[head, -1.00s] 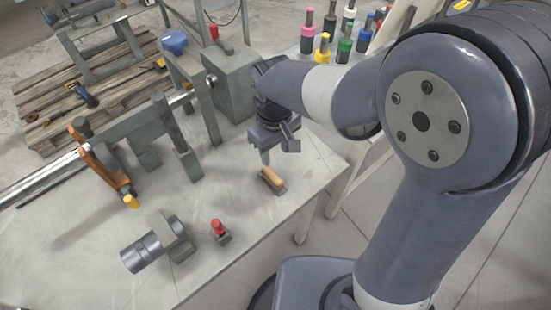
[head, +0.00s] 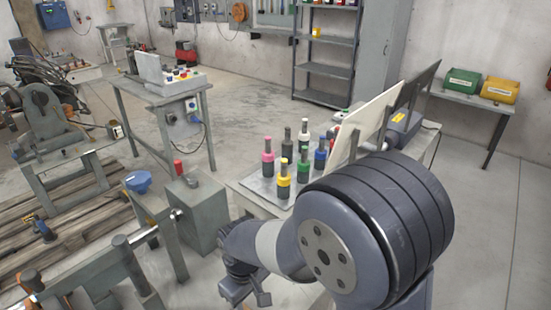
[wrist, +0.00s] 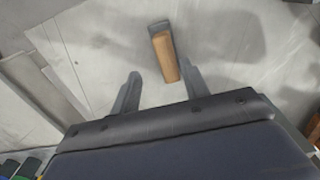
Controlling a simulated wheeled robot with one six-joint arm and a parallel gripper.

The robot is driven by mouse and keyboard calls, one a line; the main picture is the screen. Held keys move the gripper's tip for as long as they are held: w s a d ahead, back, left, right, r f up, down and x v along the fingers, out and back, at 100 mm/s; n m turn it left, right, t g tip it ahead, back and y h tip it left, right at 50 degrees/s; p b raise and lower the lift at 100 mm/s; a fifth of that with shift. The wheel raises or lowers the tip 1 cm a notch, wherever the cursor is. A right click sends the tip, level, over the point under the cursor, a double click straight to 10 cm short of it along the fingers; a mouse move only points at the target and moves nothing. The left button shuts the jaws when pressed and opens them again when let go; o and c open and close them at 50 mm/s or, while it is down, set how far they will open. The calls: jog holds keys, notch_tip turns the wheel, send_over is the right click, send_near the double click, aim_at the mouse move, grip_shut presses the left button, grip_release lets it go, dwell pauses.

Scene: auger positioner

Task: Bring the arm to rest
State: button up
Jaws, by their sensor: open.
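My gripper (head: 246,298) shows at the bottom of the head view, below and right of a grey-green metal block. In the wrist view my gripper (wrist: 160,68) has its two fingers spread apart, with nothing held.
Several coloured-collar tool holders (head: 284,180) stand on a tray right of the grey-green block (head: 197,212). A pale panel (head: 362,125) leans behind my arm. A control stand (head: 165,95), shelf rack (head: 325,60) and yellow bin (head: 500,90) are farther back. Open floor lies between.

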aim_at(250, 309)
notch_tip(250, 309, down, 5)
jog(key=shift+f, duration=0.15)
jog(key=shift+r, duration=1.95)
jog(key=shift+f, duration=0.1)
